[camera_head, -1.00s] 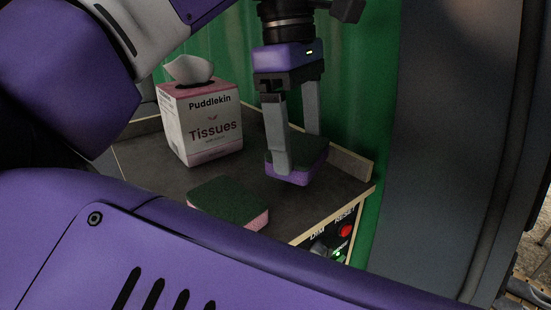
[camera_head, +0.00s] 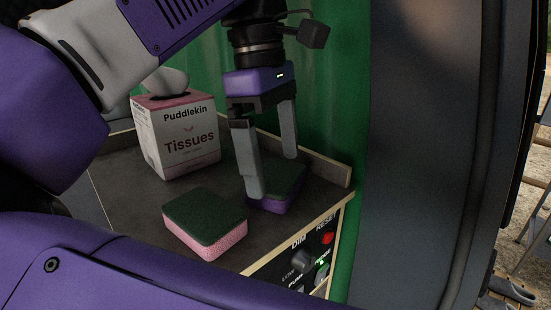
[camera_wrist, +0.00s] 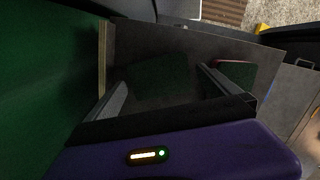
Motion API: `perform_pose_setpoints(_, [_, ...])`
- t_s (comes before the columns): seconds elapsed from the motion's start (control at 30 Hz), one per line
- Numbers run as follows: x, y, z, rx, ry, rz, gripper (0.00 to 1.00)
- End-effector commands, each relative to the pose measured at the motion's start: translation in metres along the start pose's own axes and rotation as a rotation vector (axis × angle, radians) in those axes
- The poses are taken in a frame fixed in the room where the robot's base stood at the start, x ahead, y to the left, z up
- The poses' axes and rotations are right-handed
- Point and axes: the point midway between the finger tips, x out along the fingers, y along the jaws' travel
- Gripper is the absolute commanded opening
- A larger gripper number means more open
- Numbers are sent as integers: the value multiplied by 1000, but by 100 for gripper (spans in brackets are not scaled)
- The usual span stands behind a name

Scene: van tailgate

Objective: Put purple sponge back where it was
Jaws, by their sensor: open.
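The purple sponge (camera_head: 290,204), with a dark green top, lies flat on the dark counter near its right end, by the raised back edge. It also shows as a dark green patch in the wrist view (camera_wrist: 162,80). My gripper (camera_head: 273,178) points down over it, open, with one finger on its near left side and the other toward its far side. In the wrist view the fingers (camera_wrist: 162,92) stand apart on either side of the sponge. I cannot tell whether a finger touches it.
A pink sponge (camera_head: 222,243) with a green top lies at the front left of the purple one. A tissue box (camera_head: 178,145) stands behind it. The counter (camera_head: 130,185) has a raised wooden edge (camera_head: 325,168). A control panel (camera_head: 312,258) with knobs is below its right front.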

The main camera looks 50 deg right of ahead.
Motion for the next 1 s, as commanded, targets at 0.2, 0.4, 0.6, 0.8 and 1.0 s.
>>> perform_pose_setpoints(0.2, [-48,0,0,-2,3,1,100])
perform_pose_setpoints(0.4, [-80,0,0,-3,4,1,100])
perform_pose_setpoints(0.6, [-100,0,0,-2,2,0,100])
perform_pose_setpoints(0.8, [-106,0,0,0,0,1,100])
perform_pose_setpoints(1.0, [-106,0,0,0,0,1,100])
